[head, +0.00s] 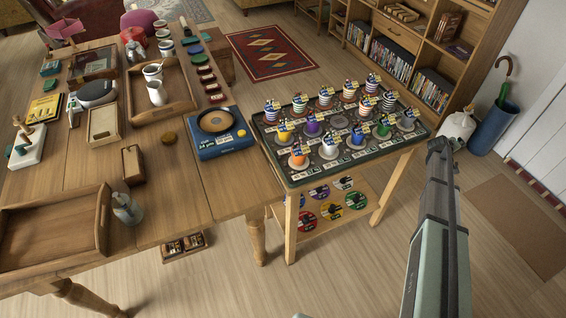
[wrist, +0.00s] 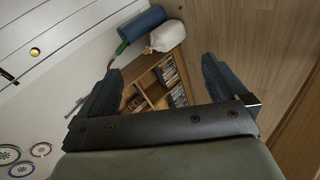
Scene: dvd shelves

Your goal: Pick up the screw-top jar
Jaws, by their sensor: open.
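I cannot tell for sure which thing is the screw-top jar. A small clear glass container (head: 127,208) with a narrow top stands upright at the front of the wooden table, just right of an empty tray; its closure is too small to make out. Several small jar-like containers (head: 163,33) stand in a row at the far end of the table. My gripper (head: 440,150) is at the right, beyond the display stand and far from both. In the wrist view my gripper (wrist: 160,78) has its fingers wide apart with nothing between them.
The wooden table (head: 180,185) also bears an empty tray (head: 103,222), a tray with white pitchers (head: 190,104) and a blue scale-like device (head: 236,149). A display stand (head: 290,182) crowded with striped stacks stands between my gripper and the table. A bookcase (head: 435,55) and blue umbrella bin (head: 493,127) are nearby.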

